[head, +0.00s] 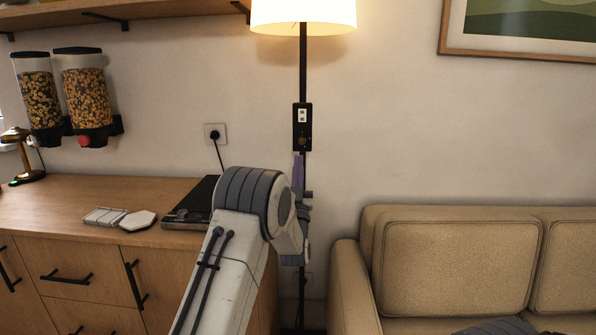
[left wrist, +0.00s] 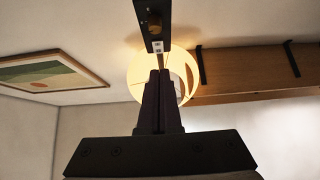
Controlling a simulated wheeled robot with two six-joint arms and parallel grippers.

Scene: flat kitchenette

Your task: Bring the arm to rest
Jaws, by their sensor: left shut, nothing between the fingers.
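My left arm rises from the bottom middle of the head view. Its gripper (head: 299,158) points upward in front of the lamp pole, just below the black switch box (head: 302,127). In the left wrist view the two dark fingers (left wrist: 159,74) stand together, shut and empty. The switch box (left wrist: 153,22) shows beyond the fingertips in that view, with a round brass-coloured knob. I cannot tell whether the fingers touch the pole. My right gripper is not in view.
The lit floor lamp (head: 303,15) stands between a wooden counter (head: 60,205) and a beige sofa (head: 455,268). A dark flat appliance (head: 190,205) and light tiles (head: 138,220) lie on the counter. Cereal dispensers (head: 85,90) hang on the wall. Open wall space lies right of the lamp.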

